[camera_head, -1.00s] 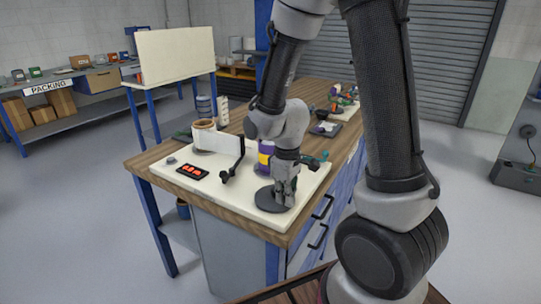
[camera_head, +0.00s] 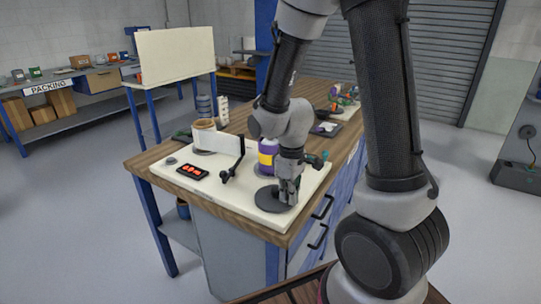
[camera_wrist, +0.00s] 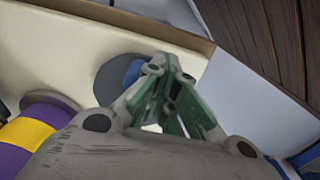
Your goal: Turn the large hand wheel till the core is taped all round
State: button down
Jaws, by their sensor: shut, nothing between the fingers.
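The large hand wheel is a dark flat disc (camera_head: 266,196) at the front right corner of the cream board. In the wrist view the dark disc (camera_wrist: 106,80) shows a blue part, partly hidden behind my fingers. My gripper (camera_head: 289,200) points down over the disc's right part, shut with nothing held; its fingertips show in the wrist view (camera_wrist: 168,66). I cannot tell whether they touch the wheel. A purple cylinder with a yellow band (camera_head: 266,160), perhaps the core, stands upright behind the wheel; it also shows in the wrist view (camera_wrist: 14,155). How far it is taped cannot be seen.
A tan roll (camera_head: 204,127) stands behind a white upright panel (camera_head: 216,144). A black crank-like arm (camera_head: 237,162) rises left of the wheel. A red-lit display (camera_head: 192,172) and small grey knob (camera_head: 171,161) lie at the board's left. The board (camera_head: 222,190) is clear in front.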

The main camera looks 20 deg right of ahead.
jog(key=shift+w+d, duration=0.1)
jog(key=shift+s+a, duration=0.45)
jog(key=shift+a, duration=0.1)
notch_tip(320, 180, up, 7)
dwell(0.8)
dwell(0.3)
jog(key=s+d+r+m+t, duration=0.2)
jog(key=s+d+r+m, duration=0.1)
jog(key=s+r, duration=0.3)
jog(key=s+d+r+m+t, duration=0.2)
jog(key=s+d+r+m, duration=0.2)
jog(key=r, duration=0.6)
jog(key=shift+s+d+r, duration=0.15)
jog(key=shift+s+d, duration=0.05)
jog(key=shift+s, duration=1)
